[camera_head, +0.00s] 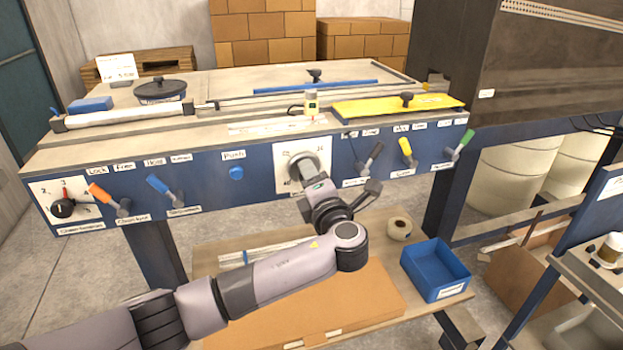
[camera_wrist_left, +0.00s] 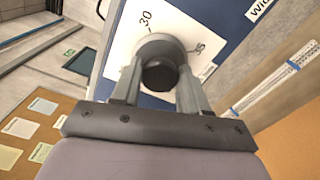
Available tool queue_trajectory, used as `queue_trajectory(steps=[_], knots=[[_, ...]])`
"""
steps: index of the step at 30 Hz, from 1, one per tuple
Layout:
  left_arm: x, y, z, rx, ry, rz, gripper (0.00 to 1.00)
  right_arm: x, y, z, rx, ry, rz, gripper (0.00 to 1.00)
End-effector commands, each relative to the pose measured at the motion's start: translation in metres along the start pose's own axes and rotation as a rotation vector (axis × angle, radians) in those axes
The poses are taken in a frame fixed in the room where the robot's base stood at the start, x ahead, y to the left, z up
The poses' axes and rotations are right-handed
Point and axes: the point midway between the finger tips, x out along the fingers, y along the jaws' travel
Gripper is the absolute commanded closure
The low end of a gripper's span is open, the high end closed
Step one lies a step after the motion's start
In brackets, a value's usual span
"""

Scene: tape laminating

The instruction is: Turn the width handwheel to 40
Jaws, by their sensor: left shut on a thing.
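The width handwheel is a grey round knob (camera_head: 303,167) on a white dial plate (camera_head: 285,158) in the middle of the blue machine front. My left gripper (camera_head: 314,184) reaches up to it from below and is shut on it. In the left wrist view the handwheel (camera_wrist_left: 160,62) sits between the two fingers (camera_wrist_left: 157,88), its dark centre facing the camera. The printed number 30 shows on the plate (camera_wrist_left: 135,35) beside the wheel. I cannot read which value the handwheel points to. My right gripper is not in view.
An orange lever (camera_head: 103,195), a blue lever (camera_head: 163,189) and a red-pointer dial (camera_head: 63,206) are left of the handwheel. Grey (camera_head: 371,158), yellow (camera_head: 407,150) and green (camera_head: 461,146) levers are close on its right. A blue bin (camera_head: 436,270) and a tape roll (camera_head: 399,228) stand below.

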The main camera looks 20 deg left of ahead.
Motion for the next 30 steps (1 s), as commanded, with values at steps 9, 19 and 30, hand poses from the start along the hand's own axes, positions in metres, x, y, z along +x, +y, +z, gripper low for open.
queue_trajectory(steps=[9,19,30], knots=[[0.0018,0.0042,0.0008,0.179,-0.002,0.010,0.86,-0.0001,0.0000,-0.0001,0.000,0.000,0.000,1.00],[0.0015,0.0028,0.0006,0.288,0.000,0.007,0.86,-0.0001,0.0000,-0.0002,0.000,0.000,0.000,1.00],[0.0010,0.0015,0.0002,0.322,0.001,0.005,0.86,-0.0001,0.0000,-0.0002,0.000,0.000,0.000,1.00]])
